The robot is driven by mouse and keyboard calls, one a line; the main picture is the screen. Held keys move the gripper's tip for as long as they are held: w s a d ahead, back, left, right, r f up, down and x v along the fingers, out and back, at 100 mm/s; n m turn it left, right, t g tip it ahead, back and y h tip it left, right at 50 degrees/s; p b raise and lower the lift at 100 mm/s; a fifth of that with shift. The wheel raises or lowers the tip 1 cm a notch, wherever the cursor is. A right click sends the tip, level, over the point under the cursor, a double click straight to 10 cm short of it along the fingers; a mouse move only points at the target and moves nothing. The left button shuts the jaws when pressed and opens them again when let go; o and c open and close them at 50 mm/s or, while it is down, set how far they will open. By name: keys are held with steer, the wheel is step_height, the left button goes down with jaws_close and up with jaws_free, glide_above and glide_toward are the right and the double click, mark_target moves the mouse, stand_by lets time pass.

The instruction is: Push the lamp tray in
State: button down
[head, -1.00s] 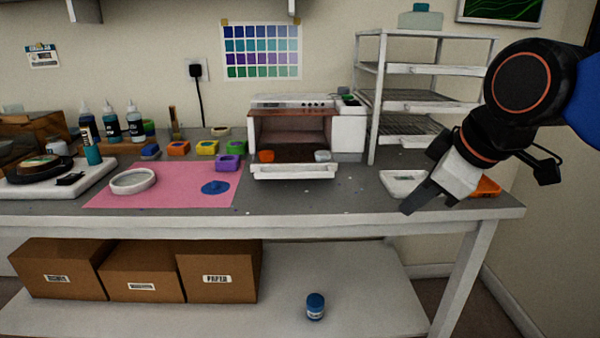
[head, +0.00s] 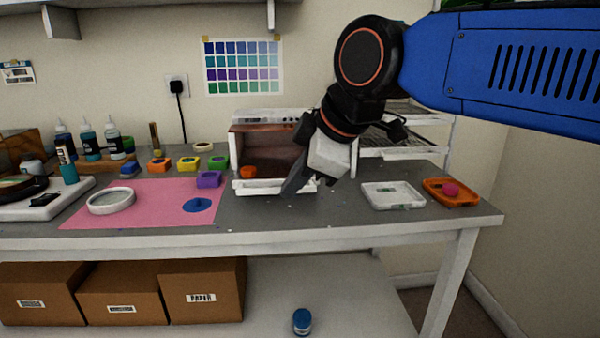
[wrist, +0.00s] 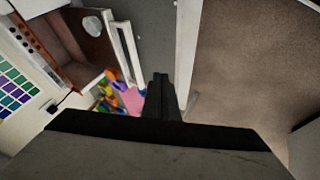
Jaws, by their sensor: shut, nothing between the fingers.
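The curing lamp (head: 270,116) is a white box with a reddish-brown inside, standing at the back of the bench. In the wrist view, the tray's front (wrist: 124,52) lies to the left of my fingers (wrist: 160,80), and a pale round piece (wrist: 92,26) sits on the tray. I cannot tell whether the fingers touch it.
A white tray (head: 393,203) and an orange tray (head: 437,198) with a pink blob lie to the right. A rack (head: 405,153) stands behind my arm. A pink mat (head: 150,215) with a white ring (head: 111,208) and several coloured moulds are to the left.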

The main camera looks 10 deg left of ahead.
mark_target(275, 170)
steer(key=w+a+f, duration=0.1)
steer(key=w+f, duration=0.1)
steer(key=w+a+f, duration=0.2)
steer(key=shift+w+a, duration=0.2)
steer(key=shift+w, duration=0.1)
steer(key=shift+w+a, duration=0.15)
steer(key=shift+w, duration=0.3)
steer(key=w+a, duration=0.1)
steer(key=w, duration=0.3)
steer(key=w+a, duration=0.1)
steer(key=w, duration=0.3)
steer(key=w+a, duration=0.2)
steer(key=w, duration=0.3)
steer(key=shift+a, duration=0.1)
steer(key=shift+w+r, duration=0.1)
steer(key=shift+r, duration=0.05)
